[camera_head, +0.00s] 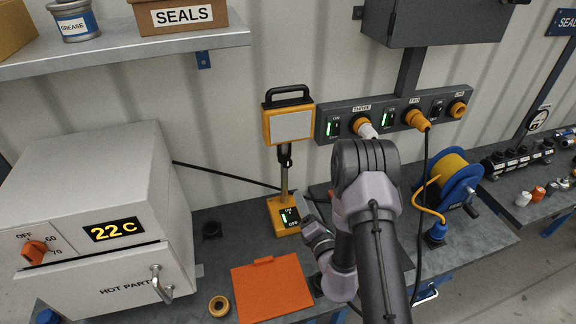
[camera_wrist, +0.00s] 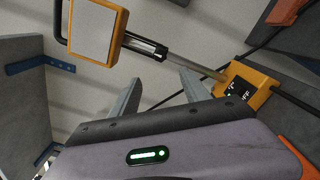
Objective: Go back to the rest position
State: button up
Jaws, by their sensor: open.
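My arm reaches up from the bottom of the head view and bends over the bench. My gripper is mostly hidden behind my own arm links in the head view. In the wrist view my gripper (camera_wrist: 158,92) shows two grey fingers spread apart with nothing between them. The yellow work lamp (camera_head: 289,125) on its post stands behind the gripper; its panel (camera_wrist: 97,30) shows at upper left in the wrist view. The lamp's yellow base (camera_wrist: 247,85) lies to the right of the fingers there, apart from them.
A grey oven (camera_head: 95,200) reading 22 C stands at left. An orange plate (camera_head: 270,290) and a brass ring (camera_head: 219,306) lie on the bench. A blue hose reel (camera_head: 455,180) is right of my arm. A shelf (camera_head: 120,45) overhangs at upper left.

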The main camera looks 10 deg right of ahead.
jog(key=a+r+n+y+b, duration=0.3)
jog(key=a+r+n+y, duration=0.45)
jog(key=a, duration=0.25)
jog(key=s+a+r+n+g+y+b, duration=0.2)
jog(key=s+a+r+n+g+y, duration=0.15)
jog(key=s+a+n+g, duration=0.2)
jog(key=s+a+r+n+g+y+b, duration=0.2)
jog(key=s+a+r+n+g+y, duration=0.15)
jog(key=a+n, duration=0.35)
jog(key=s+a+f+n+g+h+b, duration=0.1)
jog(key=s+f+n+g+h+b, duration=0.2)
jog(key=s+n, duration=0.4)
jog(key=s+a+f+n+g+b, duration=0.1)
jog(key=s+n+g+b, duration=0.1)
jog(key=s+n+g, duration=0.5)
jog(key=s+d+f+n+t+h+b, duration=0.2)
jog(key=s+d+n+t+h, duration=0.1)
jog(key=d, duration=0.4)
jog(key=s+d+f+n+t+h+b, duration=0.2)
jog(key=s+d+n+t+h+b, duration=0.1)
jog(key=d+n+h, duration=0.2)
jog(key=d+h, duration=0.2)
jog(key=d, duration=0.1)
jog(key=shift+s+f+t, duration=0.2)
jog(key=shift+t, duration=0.2)
